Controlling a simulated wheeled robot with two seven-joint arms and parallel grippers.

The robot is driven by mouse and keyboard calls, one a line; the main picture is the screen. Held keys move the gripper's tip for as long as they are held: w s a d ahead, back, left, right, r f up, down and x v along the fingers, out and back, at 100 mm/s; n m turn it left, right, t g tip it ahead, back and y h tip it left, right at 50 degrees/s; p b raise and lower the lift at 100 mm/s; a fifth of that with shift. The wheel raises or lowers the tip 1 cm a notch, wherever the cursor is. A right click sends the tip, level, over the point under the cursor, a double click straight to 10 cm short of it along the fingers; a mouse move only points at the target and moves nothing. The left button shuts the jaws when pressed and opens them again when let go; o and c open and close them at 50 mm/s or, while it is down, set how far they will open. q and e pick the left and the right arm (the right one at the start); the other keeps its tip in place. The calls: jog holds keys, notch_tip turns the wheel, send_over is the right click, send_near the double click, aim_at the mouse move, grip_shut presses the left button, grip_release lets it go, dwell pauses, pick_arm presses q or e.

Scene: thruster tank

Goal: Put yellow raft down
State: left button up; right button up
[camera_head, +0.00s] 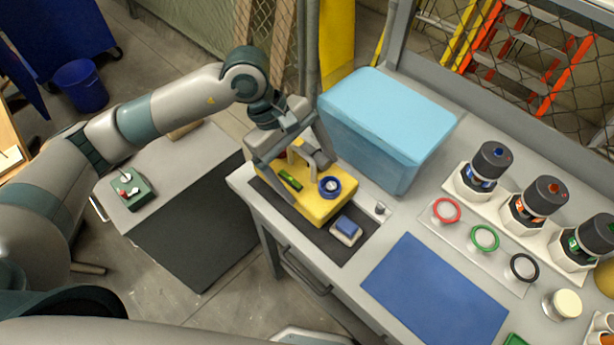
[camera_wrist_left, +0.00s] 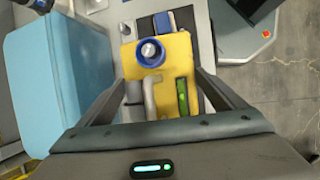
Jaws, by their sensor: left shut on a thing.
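The yellow raft (camera_head: 315,204) is a yellow block with a blue ring, a green piece and a pale bent handle on top. It is over the dark mat (camera_head: 324,245) at the left end of the grey bench. My left gripper (camera_head: 300,160) is above it and shut on its pale handle. In the left wrist view the raft (camera_wrist_left: 180,58) lies between the fingers of my left gripper (camera_wrist_left: 160,100). I cannot tell whether the raft's underside touches the mat. My right gripper is not in view.
A light blue tank (camera_head: 385,120) stands right behind the raft. A small blue-topped block (camera_head: 346,229) lies at the mat's front right. A blue mat (camera_head: 435,293) is clear. Coloured rings and black-topped thrusters (camera_head: 490,165) are at right.

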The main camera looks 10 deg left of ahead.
aim_at(307, 180)
pick_arm(q)
notch_tip(307, 180, down, 3)
jog(key=shift+r+p, duration=0.15)
jog(key=shift+p, duration=0.55)
jog(key=shift+f, duration=0.2)
jog(key=o, duration=1.4)
jog(key=shift+c, duration=0.2)
